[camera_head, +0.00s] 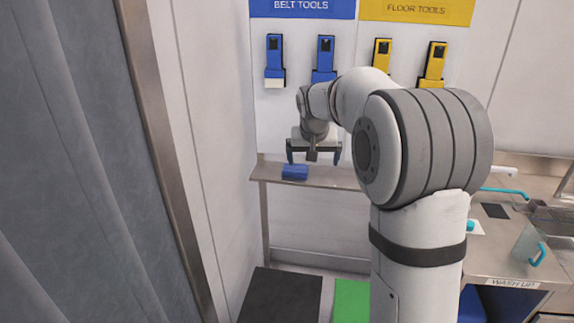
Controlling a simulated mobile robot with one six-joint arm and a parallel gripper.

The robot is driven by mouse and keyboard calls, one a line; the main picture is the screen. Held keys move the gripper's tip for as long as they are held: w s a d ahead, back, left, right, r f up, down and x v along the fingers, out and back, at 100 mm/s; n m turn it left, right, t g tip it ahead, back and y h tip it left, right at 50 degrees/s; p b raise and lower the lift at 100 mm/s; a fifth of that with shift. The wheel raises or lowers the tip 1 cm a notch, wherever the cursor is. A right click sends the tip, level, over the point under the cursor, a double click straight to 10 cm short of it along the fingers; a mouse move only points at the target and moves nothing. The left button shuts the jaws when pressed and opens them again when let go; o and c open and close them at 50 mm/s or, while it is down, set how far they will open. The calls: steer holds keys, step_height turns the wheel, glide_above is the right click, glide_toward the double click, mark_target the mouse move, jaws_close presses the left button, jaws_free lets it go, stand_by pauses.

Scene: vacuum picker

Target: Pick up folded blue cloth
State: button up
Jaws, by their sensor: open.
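The folded blue cloth (295,172) lies on a narrow metal shelf (330,180) against the back wall, near its left end. My gripper (313,158) is above the shelf, pointing down, with its two fingers spread apart and nothing visible between them. The left finger is just above the cloth in the picture, and the right finger is off to the cloth's right. I cannot tell the depth between the fingers and the cloth. My arm hides the right part of the shelf.
Blue tools (275,62) and yellow tools (433,66) hang on the wall above the shelf. A grey curtain (90,170) and a wall close off the left side. A metal wash-up counter (500,262) stands at the right. Black (282,296) and green (351,300) mats lie below.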

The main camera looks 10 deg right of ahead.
steer(key=w+a+f, duration=0.1)
steer(key=w+f, duration=0.2)
steer(key=w, duration=0.4)
steer(key=w+f, duration=0.3)
steer(key=w, duration=0.3)
steer(key=m+t, duration=0.1)
steer(key=m, duration=0.1)
glide_toward(295, 167)
steer(key=shift+s+a+f+h, duration=0.1)
steer(key=shift+s+f+h, duration=0.1)
steer(key=shift+f, duration=0.2)
steer(key=shift+s+a+f+h, duration=0.1)
steer(key=shift+f+h, duration=0.1)
steer(key=shift+f, duration=0.25)
steer(key=shift+w+r+p+x, duration=0.15)
steer(key=shift+p+x, duration=0.5)
steer(key=shift+x, duration=0.7)
steer(key=shift+w+p+x, duration=0.15)
steer(key=shift+p+x, duration=0.5)
steer(key=shift+x, duration=0.65)
steer(key=shift+w+r+p+x, duration=0.15)
steer(key=shift+p+x, duration=0.5)
steer(key=shift+x, duration=0.7)
steer(key=shift+c, duration=0.6)
steer(key=c, duration=0.6)
